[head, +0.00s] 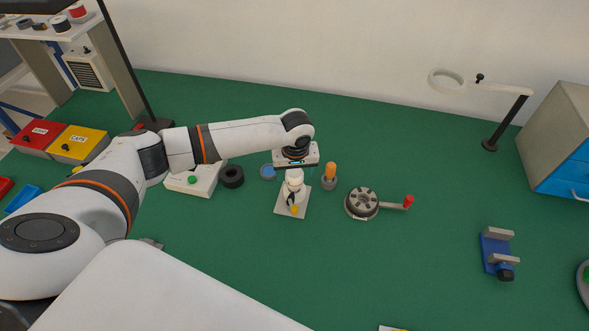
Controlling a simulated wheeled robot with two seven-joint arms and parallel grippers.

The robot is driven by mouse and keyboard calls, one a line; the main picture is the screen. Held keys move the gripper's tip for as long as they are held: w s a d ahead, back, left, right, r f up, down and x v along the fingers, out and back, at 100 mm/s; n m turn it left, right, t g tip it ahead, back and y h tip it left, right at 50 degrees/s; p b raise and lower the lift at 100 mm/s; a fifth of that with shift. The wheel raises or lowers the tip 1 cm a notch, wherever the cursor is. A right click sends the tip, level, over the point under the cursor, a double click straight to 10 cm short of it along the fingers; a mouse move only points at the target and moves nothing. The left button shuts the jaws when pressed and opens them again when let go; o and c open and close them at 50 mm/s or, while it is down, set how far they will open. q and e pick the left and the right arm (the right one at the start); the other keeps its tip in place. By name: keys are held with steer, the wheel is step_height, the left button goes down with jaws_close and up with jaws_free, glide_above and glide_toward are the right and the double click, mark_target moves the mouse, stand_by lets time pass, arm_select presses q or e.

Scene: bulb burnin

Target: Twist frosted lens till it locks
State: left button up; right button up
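The frosted lens (294,176) looks like a whitish cap on top of a small white fixture. The fixture stands upright on a square light-grey base plate (283,210) on the green bench, with a yellow part and a dark part low on its front. My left gripper (295,166) points down directly over the lens, at its top. Its fingers are too small and too hidden by the hand to tell whether they touch or grip the lens. My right gripper is not in view.
An orange-topped piece in a grey holder (329,180) stands close right of the fixture. A round disc with a red-knobbed crank (362,203) is farther right. A black ring (232,177) and a white box with a green button (195,182) are left. A blue vise (495,250) stands right.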

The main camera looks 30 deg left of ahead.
arm_select(q)
steer(key=c, duration=0.9)
stand_by(0.4)
steer(key=shift+p, duration=0.3)
steer(key=shift+m+p, duration=0.45)
steer(key=shift+m, duration=0.05)
steer(key=shift+m+p, duration=0.4)
steer(key=shift+m, duration=0.6)
